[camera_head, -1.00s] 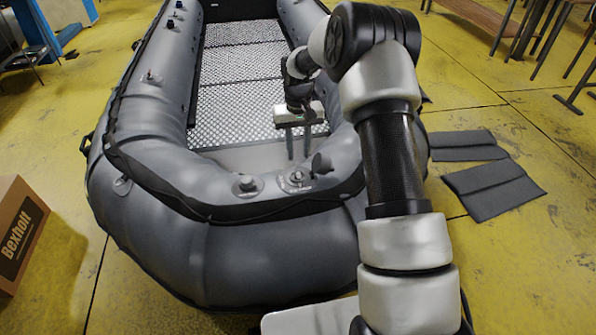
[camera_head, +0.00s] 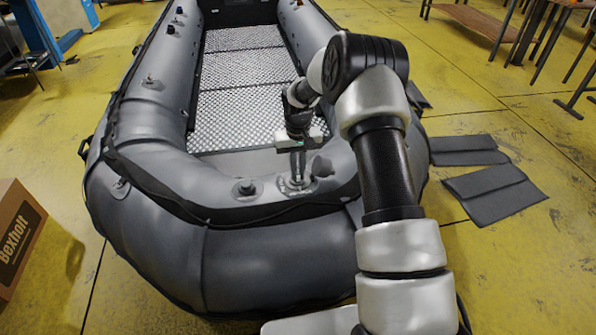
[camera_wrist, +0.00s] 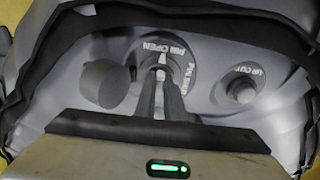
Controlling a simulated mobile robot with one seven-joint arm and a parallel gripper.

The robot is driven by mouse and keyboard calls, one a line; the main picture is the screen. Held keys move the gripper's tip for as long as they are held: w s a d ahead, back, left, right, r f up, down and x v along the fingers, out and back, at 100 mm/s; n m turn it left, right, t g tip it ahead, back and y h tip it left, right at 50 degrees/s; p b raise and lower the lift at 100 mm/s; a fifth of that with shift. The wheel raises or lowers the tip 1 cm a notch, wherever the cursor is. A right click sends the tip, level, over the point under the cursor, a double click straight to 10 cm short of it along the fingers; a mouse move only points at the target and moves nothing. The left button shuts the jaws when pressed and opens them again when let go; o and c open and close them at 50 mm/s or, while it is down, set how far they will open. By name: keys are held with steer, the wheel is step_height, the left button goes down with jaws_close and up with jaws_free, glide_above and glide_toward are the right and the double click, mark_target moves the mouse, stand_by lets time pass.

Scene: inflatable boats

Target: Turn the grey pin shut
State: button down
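The grey pin (camera_wrist: 160,74) sits in a round valve on the boat's end, inside a dark ring (camera_wrist: 185,52) lettered "PIN OPEN" at the top and "PIN SHUT" at the right. A white mark by the pin points up at "PIN OPEN". My gripper (camera_wrist: 160,88) is over the valve with its two fingers drawn close together around the pin, hiding much of it. In the head view my gripper (camera_head: 297,176) points down onto the valve (camera_head: 296,186) on the grey boat (camera_head: 150,135).
A dark round cap (camera_wrist: 105,84) stands just left of the valve in the wrist view. A second fitting (camera_wrist: 241,91) with a lettered ring is at the right. A Bexholt box (camera_head: 18,235) and flat grey pads (camera_head: 492,192) lie on the floor beside the boat.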

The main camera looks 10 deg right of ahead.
steer(key=shift+m, duration=0.3)
steer(key=m, duration=0.4)
steer(key=shift+a+h+p, duration=0.3)
steer(key=m, duration=0.5)
steer(key=shift+w+a+m+g, duration=0.2)
steer(key=shift+m+g, duration=0.1)
steer(key=shift+m, duration=0.1)
steer(key=m, duration=0.3)
steer(key=shift+w+a+m+h+p, duration=0.1)
steer(key=shift+w+m+h+p, duration=0.1)
steer(key=shift+m+h+p, duration=0.15)
steer(key=shift+w+f+m+g, duration=0.15)
steer(key=shift+m+g, duration=0.15)
steer(key=shift+m, duration=1.55)
steer(key=c, duration=1.8)
jaws_free()
steer(key=shift+c, duration=0.2)
